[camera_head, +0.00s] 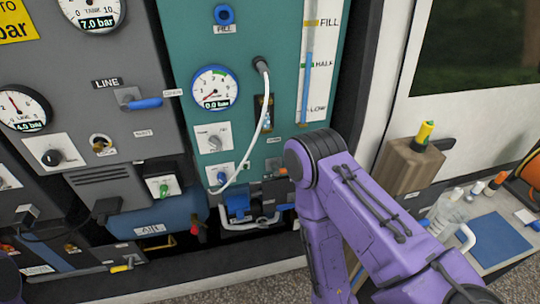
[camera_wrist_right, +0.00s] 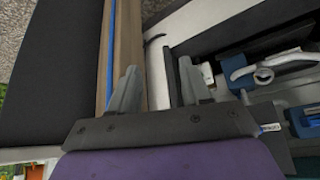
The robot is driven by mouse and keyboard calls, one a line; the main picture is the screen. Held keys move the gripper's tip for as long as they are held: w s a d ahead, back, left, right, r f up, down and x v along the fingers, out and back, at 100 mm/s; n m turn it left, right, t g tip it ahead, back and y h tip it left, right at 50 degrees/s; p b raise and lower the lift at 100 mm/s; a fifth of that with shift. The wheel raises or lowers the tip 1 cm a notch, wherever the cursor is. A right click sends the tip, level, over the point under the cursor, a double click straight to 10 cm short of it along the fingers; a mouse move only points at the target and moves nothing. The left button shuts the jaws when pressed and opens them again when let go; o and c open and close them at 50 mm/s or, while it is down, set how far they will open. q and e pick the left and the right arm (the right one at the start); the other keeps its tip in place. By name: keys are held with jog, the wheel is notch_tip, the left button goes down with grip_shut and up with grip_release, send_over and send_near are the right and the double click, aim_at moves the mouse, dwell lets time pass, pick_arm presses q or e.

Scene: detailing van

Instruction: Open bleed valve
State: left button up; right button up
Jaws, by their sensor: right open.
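I cannot tell which fitting is the bleed valve. Candidates in the head view are the small red knob (camera_head: 194,230) under the blue tank (camera_head: 160,218) and the yellow-handled lever (camera_head: 122,268) low on the left. My right gripper (camera_wrist_right: 158,88) is open and empty in the right wrist view, its two grey fingers apart. A silver fitting (camera_wrist_right: 268,70) with blue parts is to the right of the fingers, apart from them. In the head view my purple right arm hides the gripper. My left gripper is not in view.
The grey panel holds a blue LINE lever (camera_head: 145,104). A bench (camera_head: 500,255) with bottles stands at right.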

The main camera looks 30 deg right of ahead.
jog(key=w+a+r+m+t+h, duration=0.25)
jog(key=w+r+m, duration=0.2)
jog(key=w, duration=0.55)
jog(key=w+a+r+m+h+p, duration=0.1)
jog(key=w+a+r+m+h, duration=0.15)
jog(key=w+r+m, duration=0.35)
jog(key=w+a+r+m+t+h, duration=0.1)
jog(key=a+r+m+h, duration=0.2)
jog(key=r, duration=0.5)
jog(key=w+a+r+m+h+p, duration=0.1)
jog(key=w+r+m+h, duration=0.1)
jog(key=w+r+m, duration=0.35)
jog(key=w+d+m+p, duration=0.1)
jog(key=w+d+p, duration=0.2)
jog(key=d, duration=0.5)
jog(key=shift+d+r, duration=0.15)
jog(key=shift+d, duration=0.2)
